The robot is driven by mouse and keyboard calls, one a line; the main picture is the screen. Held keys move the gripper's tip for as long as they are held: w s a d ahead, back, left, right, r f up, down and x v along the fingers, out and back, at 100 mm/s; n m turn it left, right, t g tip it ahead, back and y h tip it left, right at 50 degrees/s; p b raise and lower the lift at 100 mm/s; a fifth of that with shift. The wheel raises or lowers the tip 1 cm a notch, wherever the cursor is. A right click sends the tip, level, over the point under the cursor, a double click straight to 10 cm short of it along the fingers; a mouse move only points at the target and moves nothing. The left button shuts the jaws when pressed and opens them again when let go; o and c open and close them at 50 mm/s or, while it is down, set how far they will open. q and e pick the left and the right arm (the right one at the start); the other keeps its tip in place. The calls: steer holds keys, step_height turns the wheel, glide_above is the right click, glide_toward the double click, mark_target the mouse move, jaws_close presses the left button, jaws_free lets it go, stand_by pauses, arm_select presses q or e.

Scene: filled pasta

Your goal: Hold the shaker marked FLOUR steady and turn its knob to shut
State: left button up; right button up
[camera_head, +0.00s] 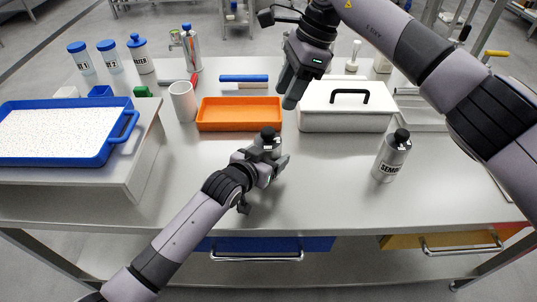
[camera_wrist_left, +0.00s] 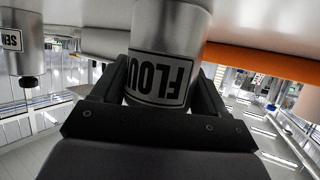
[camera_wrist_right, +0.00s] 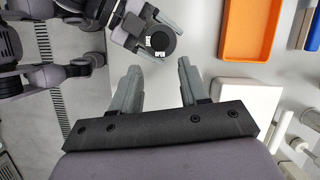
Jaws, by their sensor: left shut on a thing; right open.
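The metal shaker marked FLOUR (camera_wrist_left: 168,45) stands on the table, its label upside down in the left wrist view. Its body (camera_head: 267,148) and black knob (camera_head: 268,133) show in the head view. My left gripper (camera_head: 264,162) is shut around the shaker's body from the front. From above, in the right wrist view, the round black knob (camera_wrist_right: 160,42) has small white lettering beside it; its setting is too small to read surely. My right gripper (camera_head: 290,97) is open and empty, above and beyond the shaker, apart from the knob.
A similar shaker (camera_head: 391,158) with a partly legible SEM label stands at right. An orange tray (camera_head: 240,125) lies behind the FLOUR shaker, with a white black-handled box (camera_head: 345,118) beside it. A white cup (camera_head: 184,102) and blue tray (camera_head: 105,151) are left. The front right table is clear.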

steer(key=shift+o, duration=0.8)
steer(key=shift+a, duration=0.1)
step_height(320, 180, up, 3)
steer(key=h, duration=0.4)
glide_above(267, 130)
steer(key=shift+t, duration=0.3)
step_height(267, 130, down, 12)
steer(key=shift+s+f, duration=0.1)
steer(key=c, duration=1.1)
